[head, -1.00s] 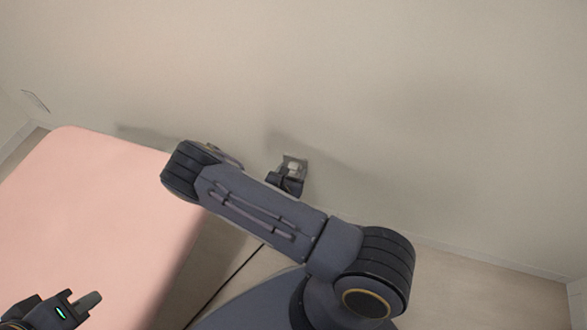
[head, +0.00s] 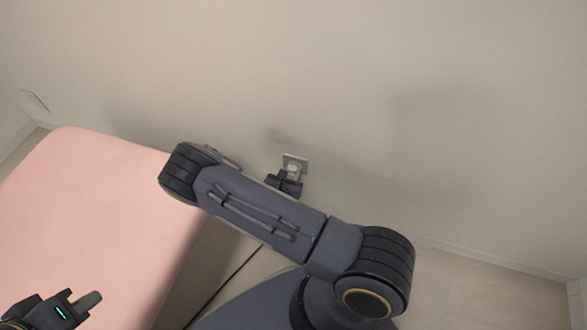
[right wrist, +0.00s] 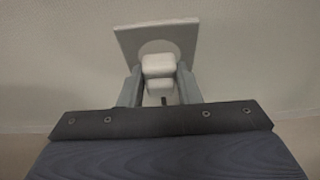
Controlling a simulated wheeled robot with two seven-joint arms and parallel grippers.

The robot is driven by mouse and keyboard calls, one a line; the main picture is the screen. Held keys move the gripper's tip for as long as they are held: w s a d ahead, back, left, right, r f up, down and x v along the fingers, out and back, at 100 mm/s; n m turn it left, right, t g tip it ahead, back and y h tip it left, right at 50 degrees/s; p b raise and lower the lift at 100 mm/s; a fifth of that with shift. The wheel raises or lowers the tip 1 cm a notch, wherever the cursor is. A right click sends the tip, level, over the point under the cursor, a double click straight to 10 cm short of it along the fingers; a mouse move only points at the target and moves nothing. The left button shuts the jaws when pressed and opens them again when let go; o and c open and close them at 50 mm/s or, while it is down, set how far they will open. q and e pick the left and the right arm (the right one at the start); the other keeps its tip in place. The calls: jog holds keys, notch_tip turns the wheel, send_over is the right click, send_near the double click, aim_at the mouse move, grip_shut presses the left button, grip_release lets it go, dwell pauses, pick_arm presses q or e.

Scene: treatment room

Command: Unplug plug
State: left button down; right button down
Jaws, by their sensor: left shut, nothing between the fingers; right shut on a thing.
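A white plug (right wrist: 158,68) is between the two grey fingers of my right gripper (right wrist: 160,84), which is shut on it. The plug is in front of the round recess of a square wall socket (right wrist: 183,35); I cannot tell whether its pins are still inside. In the head view the socket plate (head: 299,159) shows on the wall just above my right gripper (head: 287,180), and the plug is small there. A short dark cord end shows below the plug in the wrist view. My left gripper (head: 88,303) is shut and empty over the pink bed at the lower left.
The pink treatment bed (head: 90,200) fills the left side, near the wall. My right arm crosses the middle of the head view and hides part of the floor. The wall (head: 400,120) is bare around the socket, and floor (head: 470,290) is clear at the right.

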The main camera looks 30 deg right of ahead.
jog(key=shift+s+a, duration=1.6)
jog(key=shift+a, duration=0.3)
